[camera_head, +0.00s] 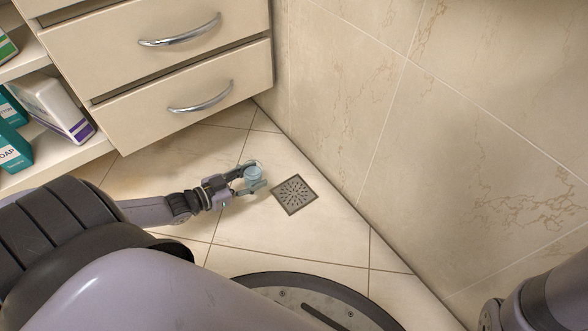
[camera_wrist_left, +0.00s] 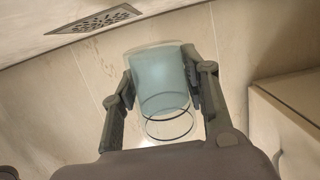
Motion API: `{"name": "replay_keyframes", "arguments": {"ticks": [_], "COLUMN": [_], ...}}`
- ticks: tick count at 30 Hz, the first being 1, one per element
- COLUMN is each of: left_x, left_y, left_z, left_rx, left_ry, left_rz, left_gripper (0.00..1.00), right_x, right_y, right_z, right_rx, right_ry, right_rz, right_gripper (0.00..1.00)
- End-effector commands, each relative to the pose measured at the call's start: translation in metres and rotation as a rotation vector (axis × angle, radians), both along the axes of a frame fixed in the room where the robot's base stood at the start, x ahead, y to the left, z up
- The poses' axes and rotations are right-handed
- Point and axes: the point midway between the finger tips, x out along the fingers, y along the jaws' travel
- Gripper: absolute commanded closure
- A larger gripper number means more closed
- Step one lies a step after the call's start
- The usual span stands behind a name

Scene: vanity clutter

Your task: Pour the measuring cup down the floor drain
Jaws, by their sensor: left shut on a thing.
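The measuring cup (camera_head: 253,173) is small and clear with pale blue contents. My left gripper (camera_head: 255,178) is shut on it, one finger on each side. In the left wrist view the cup (camera_wrist_left: 162,78) sits between the two fingers (camera_wrist_left: 160,88), with a clear, empty-looking band and ring-shaped rim at the lower end. Its exact tilt is hard to tell. The floor drain (camera_head: 295,195), a square grey grate with small holes, lies just right of the cup in the head view. It also shows in the left wrist view (camera_wrist_left: 97,19), at the upper left. My right gripper is out of view.
A cream drawer cabinet (camera_head: 180,70) with metal handles stands at upper left. A marble-tiled wall (camera_head: 440,130) rises close to the drain's right. The floor tiles (camera_head: 255,228) around the drain are clear.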

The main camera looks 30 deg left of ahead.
Motion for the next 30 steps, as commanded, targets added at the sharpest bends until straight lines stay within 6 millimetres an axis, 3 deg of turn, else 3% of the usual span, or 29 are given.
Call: {"name": "replay_keyframes", "arguments": {"ticks": [14,24,30], "left_x": [0.008,0.013,0.014], "left_y": [-0.013,-0.024,-0.025], "left_z": [-0.013,-0.004,-0.012], "left_rx": [0.203,0.348,0.379], "left_ry": [0.117,0.200,0.217], "left_rz": [0.002,0.002,0.002], "left_gripper": [0.95,0.95,0.95], "right_x": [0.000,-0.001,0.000], "right_y": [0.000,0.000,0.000], "right_z": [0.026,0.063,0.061], "right_rx": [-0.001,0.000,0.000], "right_ry": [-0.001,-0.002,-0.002], "right_rz": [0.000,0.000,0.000], "right_gripper": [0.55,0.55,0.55]}}
